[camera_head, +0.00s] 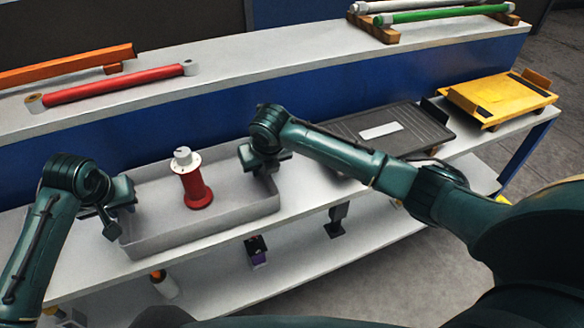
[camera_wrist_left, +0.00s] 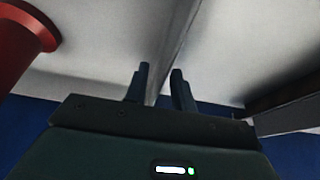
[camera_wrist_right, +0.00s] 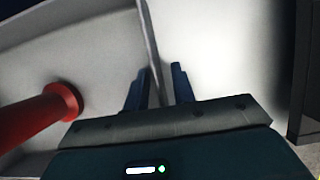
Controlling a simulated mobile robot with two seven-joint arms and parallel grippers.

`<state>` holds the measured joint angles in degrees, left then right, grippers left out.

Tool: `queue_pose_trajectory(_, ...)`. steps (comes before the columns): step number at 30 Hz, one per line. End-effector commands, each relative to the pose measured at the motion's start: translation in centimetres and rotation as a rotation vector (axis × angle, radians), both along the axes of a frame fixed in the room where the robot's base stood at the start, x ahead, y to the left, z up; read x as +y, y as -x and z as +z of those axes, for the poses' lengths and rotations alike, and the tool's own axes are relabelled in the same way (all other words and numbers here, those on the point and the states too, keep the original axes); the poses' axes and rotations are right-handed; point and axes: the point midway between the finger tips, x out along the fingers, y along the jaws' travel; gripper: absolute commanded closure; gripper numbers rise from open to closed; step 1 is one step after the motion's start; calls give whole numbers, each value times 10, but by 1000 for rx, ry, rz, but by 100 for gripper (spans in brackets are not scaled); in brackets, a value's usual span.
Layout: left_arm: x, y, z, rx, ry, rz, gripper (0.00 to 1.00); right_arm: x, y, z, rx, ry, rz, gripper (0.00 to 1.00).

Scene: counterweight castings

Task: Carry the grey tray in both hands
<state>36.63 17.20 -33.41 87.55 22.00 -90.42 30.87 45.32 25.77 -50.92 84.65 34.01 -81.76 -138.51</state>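The grey tray (camera_head: 208,222) stands on the white counter, with a red spool-like casting (camera_head: 197,190) with a white top upright inside it. My left gripper (camera_head: 112,214) is at the tray's left end. In the left wrist view its fingers (camera_wrist_left: 160,82) stand apart, one on either side of the tray wall. My right gripper (camera_head: 265,163) is at the right end. In the right wrist view its fingers (camera_wrist_right: 160,80) also straddle the wall, with a gap on the outer side. Both grippers look open. The tray appears to rest on the counter.
A dark ribbed tray (camera_head: 405,130) and a yellow platform (camera_head: 500,97) stand on the counter to the right. The raised back shelf (camera_head: 250,62) holds a red roll (camera_head: 115,85), an orange bar (camera_head: 65,67) and a green tube (camera_head: 440,14). A lower shelf (camera_head: 300,272) runs beneath.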

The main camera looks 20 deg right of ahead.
Motion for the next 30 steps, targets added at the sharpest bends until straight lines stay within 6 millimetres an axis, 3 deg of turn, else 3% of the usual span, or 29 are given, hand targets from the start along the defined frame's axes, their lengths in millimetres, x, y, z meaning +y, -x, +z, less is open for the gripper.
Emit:
queue_pose_trajectory(9,0,25,64,-6,1,0,75,0,0,0,0,0,0,75)
queue_pose_trajectory(15,0,36,89,-3,1,0,75,0,0,0,0,0,0,75)
queue_pose_trajectory(23,1,40,98,-1,0,0,75,0,5,16,-3,-1,1,75)
queue_pose_trajectory(30,1,40,97,-1,0,0,75,0,25,63,-5,0,2,75)
